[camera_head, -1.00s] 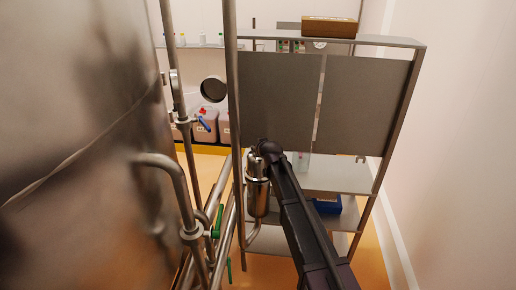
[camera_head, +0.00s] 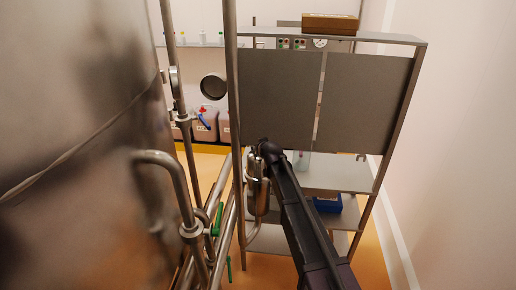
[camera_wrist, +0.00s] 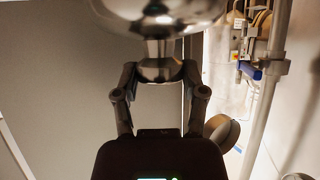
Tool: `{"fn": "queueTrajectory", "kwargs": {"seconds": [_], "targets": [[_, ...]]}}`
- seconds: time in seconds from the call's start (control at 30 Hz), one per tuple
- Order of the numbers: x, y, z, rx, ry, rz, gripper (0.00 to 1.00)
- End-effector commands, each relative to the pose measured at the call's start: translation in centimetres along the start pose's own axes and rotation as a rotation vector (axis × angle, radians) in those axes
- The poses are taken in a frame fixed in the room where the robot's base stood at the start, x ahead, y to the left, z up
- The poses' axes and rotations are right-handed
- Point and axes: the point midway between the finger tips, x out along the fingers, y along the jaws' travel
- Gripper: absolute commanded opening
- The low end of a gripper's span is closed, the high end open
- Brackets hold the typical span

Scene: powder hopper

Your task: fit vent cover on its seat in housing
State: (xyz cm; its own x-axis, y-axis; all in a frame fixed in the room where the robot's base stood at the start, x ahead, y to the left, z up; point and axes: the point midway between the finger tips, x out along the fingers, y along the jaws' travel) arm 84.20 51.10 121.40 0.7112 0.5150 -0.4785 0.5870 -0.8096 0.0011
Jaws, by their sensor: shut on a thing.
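My gripper (camera_wrist: 161,88) is shut on the narrow neck of a shiny metal piece, which I take to be the vent cover (camera_wrist: 160,50). Its wide, rounded body fills the top of the wrist view and is cut off by the edge. In the head view my dark gripper (camera_head: 264,152) is at the top of a shiny steel cylinder (camera_head: 258,197) on a bent pipe, which looks like the housing. The seat is hidden, and I cannot tell whether the cover touches it.
A steel rack with grey panels (camera_head: 280,100) stands close behind. A vertical pipe (camera_head: 232,80) is just left of the cylinder. A large steel vessel (camera_head: 70,140) fills the left. Pinkish containers (camera_head: 205,125) and a blue box (camera_head: 328,204) are farther back.

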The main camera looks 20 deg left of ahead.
Motion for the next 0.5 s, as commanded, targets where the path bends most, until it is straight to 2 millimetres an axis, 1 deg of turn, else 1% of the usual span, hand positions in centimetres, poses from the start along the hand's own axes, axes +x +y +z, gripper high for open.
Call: {"fn": "queueTrajectory", "kwargs": {"seconds": [0.27, 0.3, 0.37, 0.4, 0.5], "targets": [[0.00, 0.01, -0.02, 0.000, 0.001, 0.000, 0.00], [0.00, 0.01, -0.02, 0.000, 0.001, 0.000, 0.67], [0.00, 0.01, -0.02, 0.000, 0.001, 0.000, 0.85], [0.00, 0.01, -0.01, 0.000, 0.001, 0.000, 0.95], [0.00, 0.00, 0.00, 0.000, 0.001, 0.000, 0.95]]}}
